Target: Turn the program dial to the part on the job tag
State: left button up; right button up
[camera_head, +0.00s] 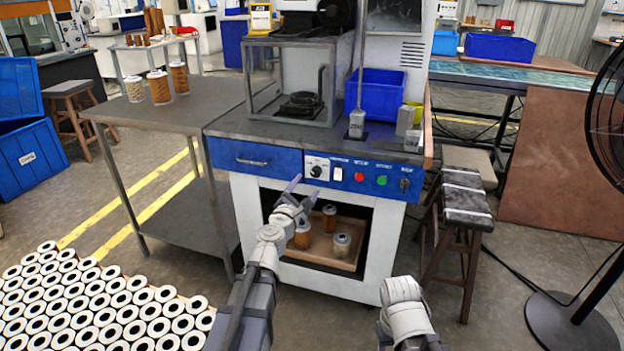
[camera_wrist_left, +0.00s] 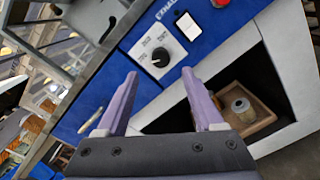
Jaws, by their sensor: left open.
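The program dial (camera_head: 316,171) is a small black knob on a white plate on the blue front panel of the machine. In the left wrist view the dial (camera_wrist_left: 160,58) lies just beyond my fingertips, with small labels around it too blurred to read. My left gripper (camera_head: 303,188) is open in front of the panel, just below and left of the dial. In the left wrist view its two purple fingers (camera_wrist_left: 160,76) are spread with nothing between them, apart from the knob. No job tag can be made out for certain. Part of my right arm shows, but its gripper does not.
A white switch (camera_head: 338,174), a red button (camera_head: 359,177) and a green button (camera_head: 382,180) sit right of the dial. Below is an open bay with a wooden tray (camera_head: 322,256) holding several cartridges. A grey table (camera_head: 160,118) stands left, a stool (camera_head: 462,205) right.

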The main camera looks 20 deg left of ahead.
aim_at(315, 174)
pick_arm(q)
jog(key=w, duration=0.6)
jog(key=shift+w+d, duration=0.2)
jog(key=shift+w, duration=0.1)
jog(key=shift+c, duration=0.4)
grip_shut()
